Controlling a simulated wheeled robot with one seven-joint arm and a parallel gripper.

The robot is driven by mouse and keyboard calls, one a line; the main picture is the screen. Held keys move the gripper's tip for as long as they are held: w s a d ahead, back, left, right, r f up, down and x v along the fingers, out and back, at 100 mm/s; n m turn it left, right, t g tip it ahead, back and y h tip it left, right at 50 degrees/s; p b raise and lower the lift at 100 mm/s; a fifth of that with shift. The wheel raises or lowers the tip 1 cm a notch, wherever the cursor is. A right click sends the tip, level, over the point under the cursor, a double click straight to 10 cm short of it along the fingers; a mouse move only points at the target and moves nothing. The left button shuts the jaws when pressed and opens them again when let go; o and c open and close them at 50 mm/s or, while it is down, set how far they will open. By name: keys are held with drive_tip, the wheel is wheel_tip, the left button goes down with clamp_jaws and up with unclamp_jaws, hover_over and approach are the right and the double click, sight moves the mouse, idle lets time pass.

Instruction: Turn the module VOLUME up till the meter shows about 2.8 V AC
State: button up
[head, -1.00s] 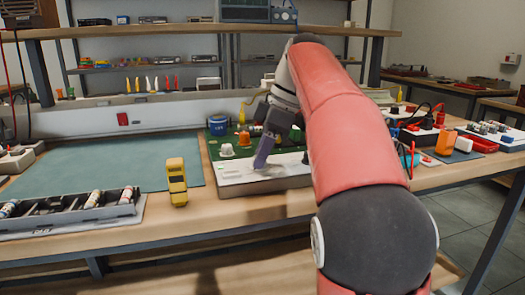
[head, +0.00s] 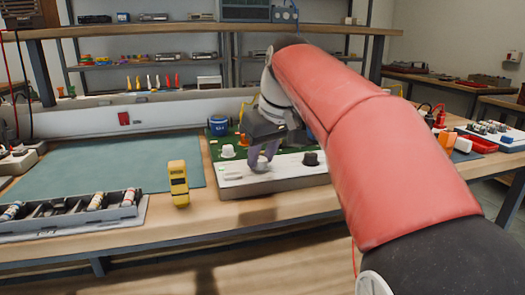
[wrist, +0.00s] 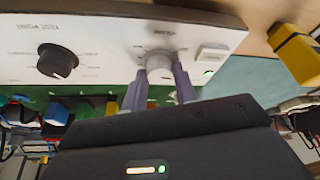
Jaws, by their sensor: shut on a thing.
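The module is a low box with a white panel (head: 235,177) and a green board behind it, on the bench. My gripper (head: 263,163) points down at the panel. In the wrist view its two purple fingers (wrist: 160,85) are shut on a pale grey round knob (wrist: 158,62), one on each side. The print beside the knob is too blurred to read. A black knob (wrist: 57,62) with a pointer line stands apart, also seen in the head view (head: 311,158). The yellow meter (head: 178,184) stands upright left of the module; its reading is too small to tell.
A small button with a green light (wrist: 210,60) sits beside the gripped knob. A white knob (head: 228,151) and a blue drum-shaped part (head: 218,125) stand on the green board. A grey parts tray (head: 75,218) lies front left. The green mat (head: 100,165) is mostly clear.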

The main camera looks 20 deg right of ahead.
drive_tip(key=m+h, duration=0.1)
drive_tip(key=m, duration=0.1)
drive_tip(key=m+p, duration=0.1)
drive_tip(key=m, duration=0.1)
drive_tip(key=shift+a+r+m+h, duration=0.1)
drive_tip(key=shift+a+m+h, duration=0.05)
drive_tip(key=shift+m+h, duration=0.2)
drive_tip(key=shift+m+h+p, duration=0.65)
drive_tip(key=shift+m+p, duration=0.2)
drive_tip(key=shift+m, duration=0.8)
drive_tip(key=shift+a, duration=0.1)
drive_tip(key=o, duration=1)
drive_tip(key=shift+c, duration=0.2)
drive_tip(key=p+v, duration=0.1)
drive_tip(key=v, duration=0.6)
drive_tip(key=shift+r, duration=0.3)
drive_tip(key=shift+s+a, duration=0.1)
drive_tip(key=shift+s, duration=0.05)
